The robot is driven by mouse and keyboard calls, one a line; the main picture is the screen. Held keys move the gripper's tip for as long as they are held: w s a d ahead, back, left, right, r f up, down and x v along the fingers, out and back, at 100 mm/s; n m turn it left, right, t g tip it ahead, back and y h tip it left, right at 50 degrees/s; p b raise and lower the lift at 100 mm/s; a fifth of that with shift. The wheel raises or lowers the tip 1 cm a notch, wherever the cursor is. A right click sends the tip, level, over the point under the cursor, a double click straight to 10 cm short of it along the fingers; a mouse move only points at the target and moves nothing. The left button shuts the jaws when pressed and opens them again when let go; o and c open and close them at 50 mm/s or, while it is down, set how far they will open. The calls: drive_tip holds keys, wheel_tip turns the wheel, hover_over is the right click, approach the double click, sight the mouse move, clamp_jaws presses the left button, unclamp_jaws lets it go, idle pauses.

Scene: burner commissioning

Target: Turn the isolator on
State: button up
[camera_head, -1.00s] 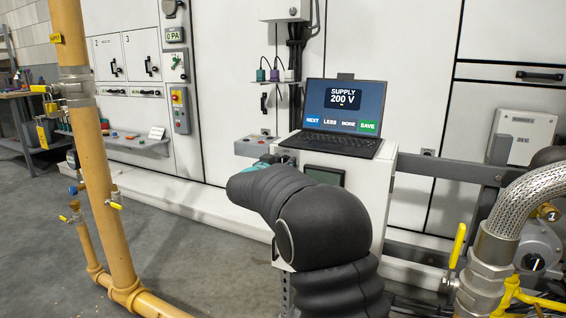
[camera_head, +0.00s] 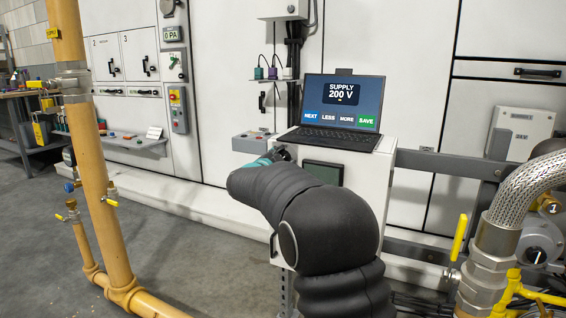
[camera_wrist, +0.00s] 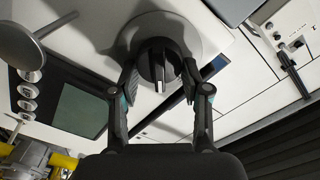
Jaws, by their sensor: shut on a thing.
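The isolator is a black rotary knob (camera_wrist: 158,62) on a round grey plate (camera_wrist: 197,35), on the pale cabinet (camera_head: 365,190) under the laptop. In the wrist view my gripper (camera_wrist: 160,80) has one finger on each side of the knob and is shut on it. The knob's ridge points along the gripper, with a pale mark at its end. In the head view my black arm hides the knob, and only a teal bit of my gripper (camera_head: 262,161) shows at the cabinet's top left.
A laptop (camera_head: 343,102) reading "SUPPLY 200 V" stands on the cabinet. A dark display (camera_wrist: 80,110) is beside the knob. A yellow pipe (camera_head: 95,190) stands left, and a braided hose (camera_head: 525,200) with a yellow-handled valve is at right. Open floor lies between.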

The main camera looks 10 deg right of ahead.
drive_tip(key=m+b, duration=0.1)
drive_tip(key=m, duration=0.1)
drive_tip(key=m+b, duration=0.1)
drive_tip(key=m, duration=0.1)
drive_tip(key=shift+s+d+f+m, duration=0.1)
drive_tip(key=shift+d+f+m, duration=0.05)
drive_tip(key=shift+f+m, duration=0.2)
drive_tip(key=shift+m+b, duration=0.8)
drive_tip(key=shift+m, duration=0.75)
drive_tip(key=o, duration=1.1)
drive_tip(key=shift+d, duration=0.1)
drive_tip(key=shift+o, duration=0.2)
